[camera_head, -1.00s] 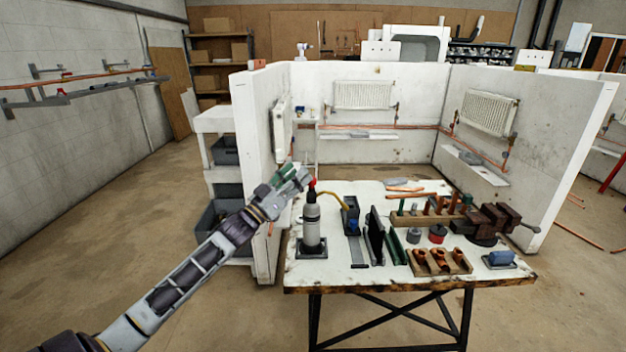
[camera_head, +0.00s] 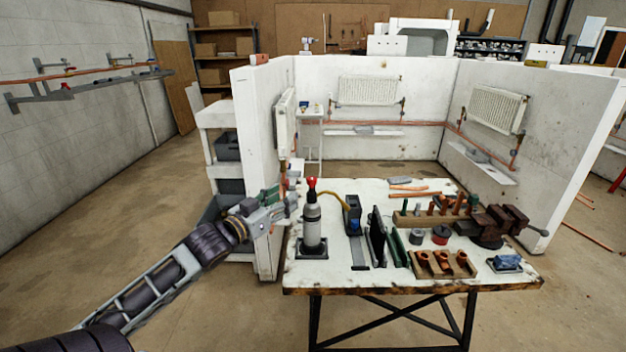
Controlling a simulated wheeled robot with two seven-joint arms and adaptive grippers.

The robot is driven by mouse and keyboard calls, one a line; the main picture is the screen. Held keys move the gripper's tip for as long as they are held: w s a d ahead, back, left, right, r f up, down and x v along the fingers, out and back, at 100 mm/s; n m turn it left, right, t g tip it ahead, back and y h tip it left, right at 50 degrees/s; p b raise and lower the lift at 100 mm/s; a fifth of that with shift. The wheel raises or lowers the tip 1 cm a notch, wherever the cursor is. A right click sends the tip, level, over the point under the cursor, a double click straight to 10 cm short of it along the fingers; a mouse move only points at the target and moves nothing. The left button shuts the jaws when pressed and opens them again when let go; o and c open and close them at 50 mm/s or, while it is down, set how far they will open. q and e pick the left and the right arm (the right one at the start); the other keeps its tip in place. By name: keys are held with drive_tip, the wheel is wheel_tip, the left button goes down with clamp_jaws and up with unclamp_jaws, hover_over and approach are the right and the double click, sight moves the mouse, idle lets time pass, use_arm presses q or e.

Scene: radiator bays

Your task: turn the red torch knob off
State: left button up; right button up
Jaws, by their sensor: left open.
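The torch (camera_head: 312,225) is a grey-white bottle standing upright in a dark base at the left end of the workbench. Its red knob (camera_head: 311,183) is on top, and a yellow hose leads right from it. My left gripper (camera_head: 290,201) is open, just left of the bottle and a little below the knob's height in the picture. I cannot tell whether it touches the bottle. Nothing shows between its fingers. My right gripper is not in view.
The workbench (camera_head: 335,273) also carries a dark box (camera_head: 352,212), upright dark plates, a wooden block with copper fittings (camera_head: 442,264) and a brown vise (camera_head: 490,225). White bay walls (camera_head: 255,150) rise behind. The floor at left is clear.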

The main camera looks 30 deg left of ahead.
sight(309, 182)
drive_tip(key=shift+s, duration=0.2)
use_arm(q)
drive_tip(key=shift+w, duration=0.15)
idle(0.3)
drive_tip(key=shift+w+d, duration=0.2)
drive_tip(key=shift+w, duration=2.05)
drive_tip(key=shift+w+d, duration=0.15)
drive_tip(key=shift+w, duration=2.1)
drive_tip(key=shift+w+d, duration=0.15)
drive_tip(key=shift+w, duration=2)
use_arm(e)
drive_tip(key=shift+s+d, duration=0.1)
